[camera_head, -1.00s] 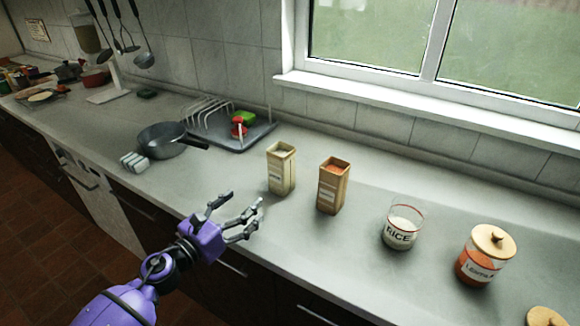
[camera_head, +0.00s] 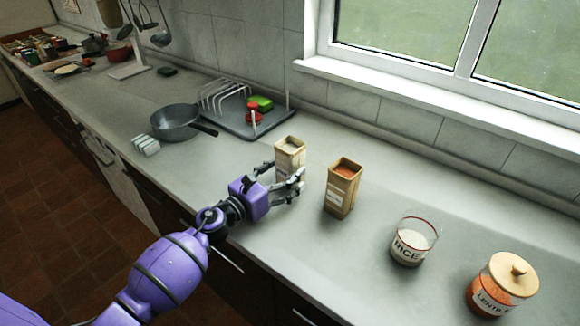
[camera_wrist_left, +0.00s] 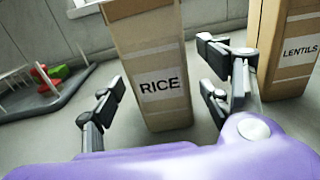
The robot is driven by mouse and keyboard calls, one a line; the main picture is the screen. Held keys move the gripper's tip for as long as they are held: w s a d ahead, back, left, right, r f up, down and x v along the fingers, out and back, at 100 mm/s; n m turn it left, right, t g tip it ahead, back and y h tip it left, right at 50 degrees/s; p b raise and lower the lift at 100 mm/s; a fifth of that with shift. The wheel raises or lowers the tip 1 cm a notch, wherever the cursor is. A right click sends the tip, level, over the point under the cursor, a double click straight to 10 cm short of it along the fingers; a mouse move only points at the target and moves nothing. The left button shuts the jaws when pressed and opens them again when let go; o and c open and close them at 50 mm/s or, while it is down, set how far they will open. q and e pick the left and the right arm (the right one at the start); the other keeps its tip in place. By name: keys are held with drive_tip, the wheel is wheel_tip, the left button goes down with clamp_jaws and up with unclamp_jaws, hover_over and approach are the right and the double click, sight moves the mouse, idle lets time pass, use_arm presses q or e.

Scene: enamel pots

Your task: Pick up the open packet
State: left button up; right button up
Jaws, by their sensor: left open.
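A pale open-topped packet (camera_head: 291,150) stands upright on the counter. Its label reads RICE in the left wrist view (camera_wrist_left: 158,55). A browner open-topped packet (camera_head: 341,192) with orange contents stands just right of it. It also shows in the left wrist view (camera_wrist_left: 287,55), labelled LENTILS. My left gripper (camera_head: 283,177) is open at the near side of the rice packet, with its fingers to either side of it. Its right fingers lie in the gap between the packets. The fingers hide the rice packet's lower part in the head view. My right gripper is not in view.
A glass rice jar (camera_head: 412,240) and a wooden-lidded lentil jar (camera_head: 502,284) stand to the right. A grey pan (camera_head: 175,122) and a drying tray with a rack (camera_head: 240,118) are behind left. Bare counter lies in front of the jars.

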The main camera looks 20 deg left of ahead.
use_arm(q)
drive_tip(key=x, duration=0.2)
drive_tip(key=shift+w+d, duration=0.15)
drive_tip(key=shift+w, duration=0.15)
drive_tip(key=shift+r, duration=0.1)
drive_tip(key=c, duration=1.6)
